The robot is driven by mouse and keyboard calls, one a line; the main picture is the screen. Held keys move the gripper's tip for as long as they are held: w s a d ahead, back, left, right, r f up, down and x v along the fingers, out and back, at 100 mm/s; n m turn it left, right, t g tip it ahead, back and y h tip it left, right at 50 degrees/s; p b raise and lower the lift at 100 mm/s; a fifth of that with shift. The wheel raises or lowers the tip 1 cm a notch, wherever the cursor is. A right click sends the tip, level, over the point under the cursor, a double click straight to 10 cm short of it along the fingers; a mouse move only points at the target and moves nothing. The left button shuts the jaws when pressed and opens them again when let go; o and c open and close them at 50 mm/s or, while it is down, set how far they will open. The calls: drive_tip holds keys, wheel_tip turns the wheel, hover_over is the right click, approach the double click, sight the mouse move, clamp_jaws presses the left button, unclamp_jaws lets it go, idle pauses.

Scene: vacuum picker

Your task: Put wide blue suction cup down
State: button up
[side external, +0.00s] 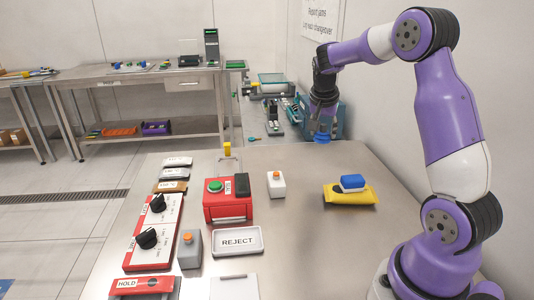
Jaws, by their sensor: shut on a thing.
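My gripper (323,118) points down above the far right part of the steel table. It is shut on a small blue piece, the wide blue suction cup (322,138), which shows just below the fingers, clear of the table top. The fingers are dark and small here, so the exact grip is hard to make out.
A white box with an orange button (276,184), a red box with a green button (228,200) and a REJECT tray (238,241) stand mid-table. A red knob panel (153,233) lies left. Teal equipment (320,112) stands behind my gripper. Bare table surrounds the yellow piece.

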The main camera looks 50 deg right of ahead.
drive_tip(key=m, duration=0.1)
drive_tip(key=s+d+m+g, duration=0.1)
drive_tip(key=shift+s+d+r+m, duration=0.1)
drive_tip(key=shift+m, duration=0.3)
hover_over(355, 161)
drive_tip(key=a, duration=0.2)
wheel_tip(355, 161, down, 7)
drive_tip(key=shift+d+r, duration=0.1)
drive_tip(key=shift+r, duration=0.05)
drive_tip(key=shift+d+f, duration=0.1)
drive_tip(key=shift+f, duration=1.95)
drive_tip(key=o, duration=0.8)
drive_tip(key=shift+f, duration=0.1)
drive_tip(key=shift+o, duration=0.2)
